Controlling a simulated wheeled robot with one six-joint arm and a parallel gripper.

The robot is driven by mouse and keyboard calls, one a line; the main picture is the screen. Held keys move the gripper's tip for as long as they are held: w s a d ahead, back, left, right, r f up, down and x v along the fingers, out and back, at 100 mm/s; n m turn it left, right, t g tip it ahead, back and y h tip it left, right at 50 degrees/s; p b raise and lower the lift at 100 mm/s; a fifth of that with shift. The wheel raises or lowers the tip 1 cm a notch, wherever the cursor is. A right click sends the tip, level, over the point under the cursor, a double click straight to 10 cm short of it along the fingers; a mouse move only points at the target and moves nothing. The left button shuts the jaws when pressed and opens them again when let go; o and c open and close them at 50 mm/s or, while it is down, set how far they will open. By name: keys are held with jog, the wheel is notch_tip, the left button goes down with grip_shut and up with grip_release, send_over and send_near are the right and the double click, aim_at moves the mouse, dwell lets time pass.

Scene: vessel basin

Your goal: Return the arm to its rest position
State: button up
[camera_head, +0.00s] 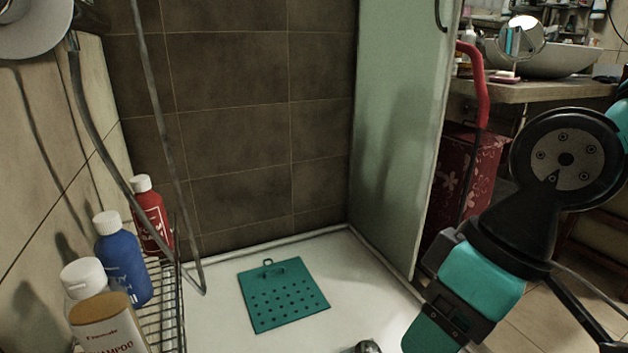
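My arm (482,280), teal and black, comes in from the right edge of the head view. It bends at a round black joint and runs down and left in front of the shower's glass panel. Its lower end leaves the picture at the bottom, right of centre.
A teal perforated plate (284,294) with a small handle lies on the white shower tray (220,313). A wire rack (164,306) at left holds several bottles. A glass panel (398,120) stands beside my arm. A basin (552,60) sits on the counter behind.

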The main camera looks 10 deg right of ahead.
notch_tip(320, 180, up, 39)
jog(key=p, duration=3.6)
jog(key=shift+s+f, duration=0.15)
jog(key=shift+s, duration=0.1)
jog(key=shift+w, duration=0.15)
